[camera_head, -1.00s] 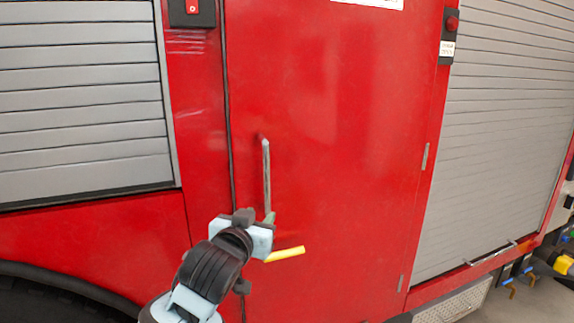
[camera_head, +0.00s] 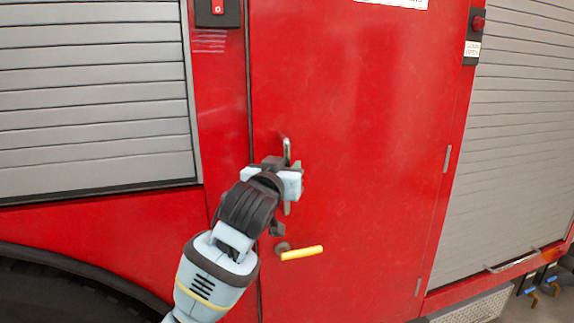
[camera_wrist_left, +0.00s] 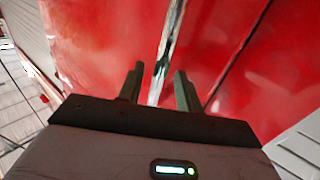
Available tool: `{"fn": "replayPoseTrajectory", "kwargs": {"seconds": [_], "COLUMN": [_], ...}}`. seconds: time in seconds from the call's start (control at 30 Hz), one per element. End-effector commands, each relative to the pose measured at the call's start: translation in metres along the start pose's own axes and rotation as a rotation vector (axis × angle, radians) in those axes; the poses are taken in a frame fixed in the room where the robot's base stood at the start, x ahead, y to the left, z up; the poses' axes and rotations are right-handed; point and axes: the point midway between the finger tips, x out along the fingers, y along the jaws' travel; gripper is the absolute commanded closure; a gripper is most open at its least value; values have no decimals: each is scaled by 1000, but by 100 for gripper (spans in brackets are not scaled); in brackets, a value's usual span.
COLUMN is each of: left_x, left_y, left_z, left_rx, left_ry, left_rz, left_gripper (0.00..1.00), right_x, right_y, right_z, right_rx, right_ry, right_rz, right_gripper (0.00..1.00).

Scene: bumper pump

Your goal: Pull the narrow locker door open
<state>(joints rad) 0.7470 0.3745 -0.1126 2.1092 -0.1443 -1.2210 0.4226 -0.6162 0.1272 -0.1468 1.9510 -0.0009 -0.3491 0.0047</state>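The narrow locker door (camera_head: 360,130) is a tall red panel. It looks closed, with a dark seam along its left edge and hinges on its right. A vertical metal bar handle (camera_head: 287,148) stands near its left edge, its middle hidden by my left gripper (camera_head: 281,172). In the left wrist view the handle (camera_wrist_left: 166,60) runs between the two dark fingers of my left gripper (camera_wrist_left: 160,90), which are apart with gaps on both sides. A yellow lever (camera_head: 302,253) sits on the door below the handle. My right gripper is not in view.
Grey roller shutters flank the door on the left (camera_head: 90,95) and right (camera_head: 525,120). A black switch box with a red switch (camera_head: 217,12) is at upper left. A dark wheel (camera_head: 60,295) shows at lower left. Floor with several small items lies at lower right.

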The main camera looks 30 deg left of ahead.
Motion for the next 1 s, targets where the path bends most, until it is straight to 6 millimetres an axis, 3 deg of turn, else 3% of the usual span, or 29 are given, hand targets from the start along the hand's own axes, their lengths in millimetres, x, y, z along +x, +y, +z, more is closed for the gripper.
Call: {"fn": "replayPoseTrajectory", "kwargs": {"seconds": [0.2,0.53,0.8,1.0], "left_x": [17,20,20,20], "left_y": [0,0,0,0], "left_z": [-1,0,-1,-1], "left_rx": [0,0,0,0], "left_ry": [2,1,1,1], "left_rz": [0,1,0,1], "left_gripper": [65,65,98,100], "right_x": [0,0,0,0], "right_y": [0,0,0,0], "right_z": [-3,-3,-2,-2], "right_rx": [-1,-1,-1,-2], "right_ry": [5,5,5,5], "right_rz": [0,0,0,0], "right_gripper": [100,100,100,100]}}
